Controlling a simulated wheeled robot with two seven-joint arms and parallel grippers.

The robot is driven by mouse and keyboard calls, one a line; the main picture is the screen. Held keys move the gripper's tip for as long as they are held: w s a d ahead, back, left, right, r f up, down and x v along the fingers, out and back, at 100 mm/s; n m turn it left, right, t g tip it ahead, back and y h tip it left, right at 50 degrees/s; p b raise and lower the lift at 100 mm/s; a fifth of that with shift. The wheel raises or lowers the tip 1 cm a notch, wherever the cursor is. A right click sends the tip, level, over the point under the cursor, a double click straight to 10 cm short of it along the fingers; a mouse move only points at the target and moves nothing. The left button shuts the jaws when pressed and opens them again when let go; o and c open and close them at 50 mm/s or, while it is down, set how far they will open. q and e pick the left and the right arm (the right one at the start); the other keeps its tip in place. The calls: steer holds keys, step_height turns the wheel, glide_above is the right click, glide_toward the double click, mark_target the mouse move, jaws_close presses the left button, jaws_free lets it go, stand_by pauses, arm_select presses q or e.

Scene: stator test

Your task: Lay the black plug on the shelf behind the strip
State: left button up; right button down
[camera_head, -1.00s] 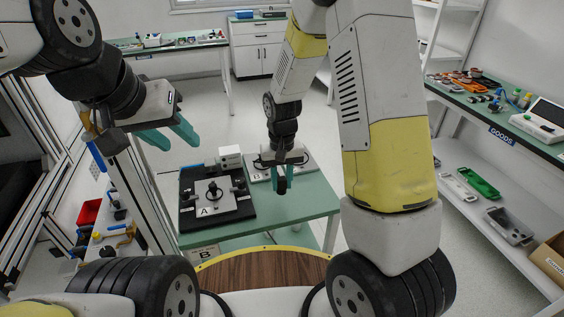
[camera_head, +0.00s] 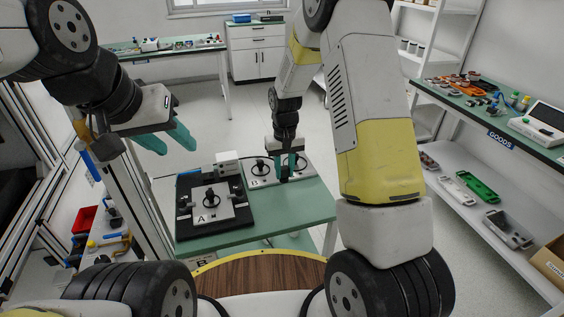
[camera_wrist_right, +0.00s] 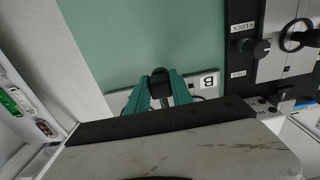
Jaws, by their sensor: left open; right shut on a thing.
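My right gripper (camera_head: 287,172) is shut on the black plug (camera_wrist_right: 161,82), whose dark end shows between the teal fingertips in the right wrist view. In the head view it is just above or at the right part of the white plate marked B (camera_head: 253,182); contact cannot be told. My left gripper (camera_head: 173,146) is open and empty, raised to the left of the table. I cannot tell which part is the strip. A white shelf (camera_head: 463,209) runs under the goods bench at the right.
The green table (camera_head: 290,206) carries a black board (camera_head: 187,232) with a white plate marked A and a small white box (camera_head: 228,162). The table's front right is clear. The goods bench (camera_head: 540,150) holds several items; trays, including a green one (camera_head: 477,187), lie below.

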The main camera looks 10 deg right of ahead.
mark_target(287, 177)
steer(key=shift+w+d, duration=0.15)
steer(key=f, duration=0.2)
steer(key=shift+w+d+f, duration=0.35)
steer(key=shift+f, duration=0.45)
steer(key=shift+f, duration=0.15)
steer(key=c, duration=1.1)
jaws_free()
